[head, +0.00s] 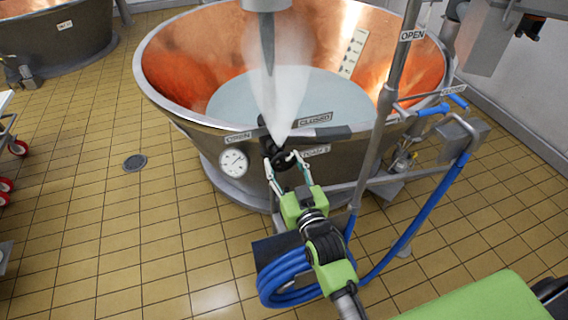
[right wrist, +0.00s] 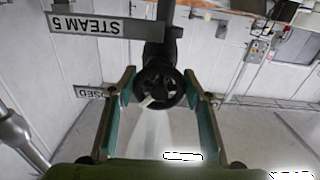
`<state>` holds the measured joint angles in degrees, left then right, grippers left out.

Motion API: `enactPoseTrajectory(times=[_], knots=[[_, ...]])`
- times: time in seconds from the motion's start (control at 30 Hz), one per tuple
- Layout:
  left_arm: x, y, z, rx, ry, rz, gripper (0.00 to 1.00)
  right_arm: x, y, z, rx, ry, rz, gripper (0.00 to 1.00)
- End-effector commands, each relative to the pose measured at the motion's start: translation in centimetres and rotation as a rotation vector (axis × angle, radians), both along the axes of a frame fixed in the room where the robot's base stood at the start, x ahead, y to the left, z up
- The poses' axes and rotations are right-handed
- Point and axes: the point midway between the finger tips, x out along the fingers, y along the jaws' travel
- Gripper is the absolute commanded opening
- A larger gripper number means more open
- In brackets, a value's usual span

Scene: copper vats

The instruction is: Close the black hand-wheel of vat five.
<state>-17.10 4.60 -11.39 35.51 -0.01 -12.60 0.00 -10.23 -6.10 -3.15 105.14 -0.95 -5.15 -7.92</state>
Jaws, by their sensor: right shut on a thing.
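The black hand-wheel (head: 284,160) is at the near rim of the copper vat (head: 185,110). In the right wrist view the hand-wheel (right wrist: 160,87) shows as a small spoked black ring under a black valve body. My right gripper (head: 287,166) is shut on the hand-wheel, one finger on each side; in the right wrist view the gripper (right wrist: 160,85) spans it. A STEAM 5 plate (right wrist: 103,25) is beside the valve. OPEN (head: 238,136) and CLOSED (head: 315,118) plates flank it. White steam (head: 280,80) shows over the vat. My left gripper is out of view.
A dial gauge (head: 234,162) is on the vat's front. A blue hose (head: 290,280) hangs coiled by my right arm and runs up to a pipe stand (head: 385,110). A floor drain (head: 135,162) lies left; the tiles there are clear. Another vat (head: 60,35) stands back left.

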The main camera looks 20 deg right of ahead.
Motion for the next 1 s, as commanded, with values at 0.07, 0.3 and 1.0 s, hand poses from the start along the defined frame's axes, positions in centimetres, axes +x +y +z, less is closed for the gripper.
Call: enactPoseTrajectory(times=[0.07, 0.3, 1.0], knots=[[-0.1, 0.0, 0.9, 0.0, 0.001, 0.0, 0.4, 0.0, 0.1, 0.3, 0.09, 0.005, 0.0, 0.24], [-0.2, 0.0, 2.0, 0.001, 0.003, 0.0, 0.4, 0.0, 0.3, 0.2, 0.36, 0.014, 0.0, 0.24], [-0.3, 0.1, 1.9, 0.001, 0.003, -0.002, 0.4, -0.1, 0.3, 0.0, 0.371, 0.014, 0.0, 0.63]])
